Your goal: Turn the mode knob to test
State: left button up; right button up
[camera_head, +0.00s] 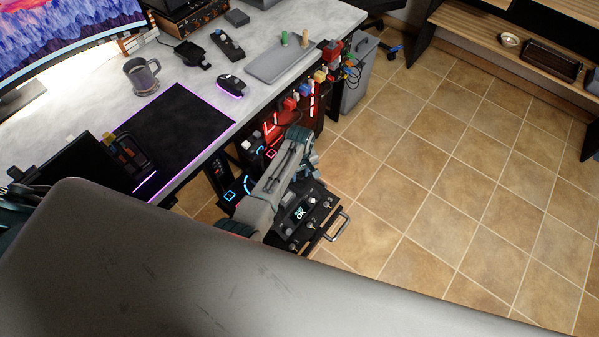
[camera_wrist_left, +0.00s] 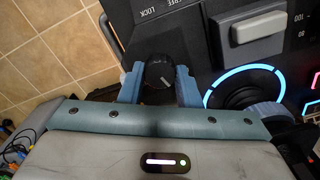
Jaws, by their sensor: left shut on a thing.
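In the left wrist view, a black round knob (camera_wrist_left: 160,72) with a pale mark on its edge sits on a dark panel (camera_wrist_left: 195,45). My left gripper (camera_wrist_left: 159,80) has its two blue fingers on either side of this knob and is shut on it. Letters reading LOCK and another partly cut-off word stand on the panel beyond the knob. In the head view, my left arm covers part of the dark control panel (camera_head: 283,236), and the fingers and knob cannot be made out there. My right gripper is not in view.
In the wrist view, a grey block-shaped control (camera_wrist_left: 258,27) and a blue-lit ring (camera_wrist_left: 274,72) are beside the knob. In the head view, the panel has small switches and a metal handle (camera_head: 338,227). A desk (camera_head: 185,90) stands behind; tiled floor (camera_head: 450,150) is open to the right.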

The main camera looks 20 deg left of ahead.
aim_at(300, 175)
pick_arm(q)
jog(key=shift+r+m+p, duration=0.15)
jog(key=shift+m+p, duration=1.1)
jog(key=shift+m, duration=0.55)
jog(key=shift+m+p, duration=0.9)
jog(key=shift+m, duration=1.2)
jog(key=o, duration=1)
jog(key=shift+r, duration=5.3)
jog(key=shift+f, duration=0.1)
